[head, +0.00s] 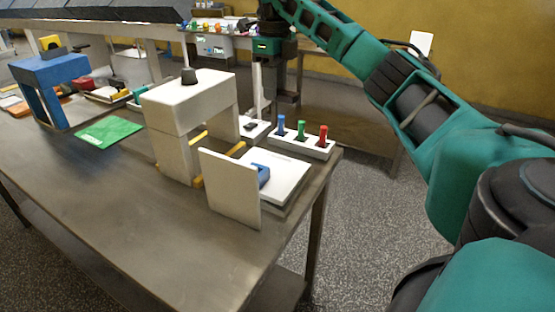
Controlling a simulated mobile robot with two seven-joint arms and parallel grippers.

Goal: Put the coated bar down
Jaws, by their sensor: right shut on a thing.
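My right arm comes in from the right and reaches to the top middle of the head view. My right gripper (270,55) is at its far end, beyond the white arch, small and partly lost against the dark shapes behind it. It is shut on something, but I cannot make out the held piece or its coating. A small dark piece (250,126) lies on a white tray (262,131) below the gripper; I cannot tell whether it is a bar. My left gripper is not in view.
A white arch (190,98) with a dark knob stands mid-table, with a white panel (230,187) in front. A white rack (300,145) holds blue, green and red pegs. A green mat (108,132) and blue arch (50,72) are left. The front steel tabletop (130,215) is clear.

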